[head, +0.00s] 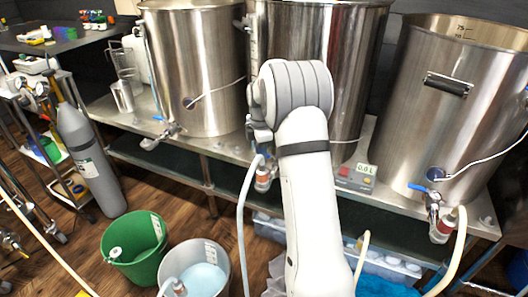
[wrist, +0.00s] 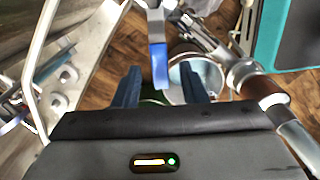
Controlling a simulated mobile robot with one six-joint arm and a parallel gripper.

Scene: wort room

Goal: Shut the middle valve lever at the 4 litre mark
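The middle kettle (head: 345,60) is a tall steel vessel behind my arm in the head view. In the wrist view a blue valve lever (wrist: 159,66) hangs between the two fingers of my gripper (wrist: 160,88). The fingers are apart, with gaps on both sides of the lever, and do not seem to touch it. A small display (head: 364,169) on the bench right of my arm appears to read 0.0 L. A whitish bucket (head: 223,251) holding pale liquid stands on the floor, with a hose fitting in it.
The left kettle (head: 200,60) and right kettle (head: 430,110) stand on the steel bench (head: 230,145), each with a blue-levered valve. A green bucket (head: 112,240) and a grey gas cylinder (head: 88,150) stand left. Hoses hang near my arm. Pipe fittings (wrist: 240,70) lie close right of my gripper.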

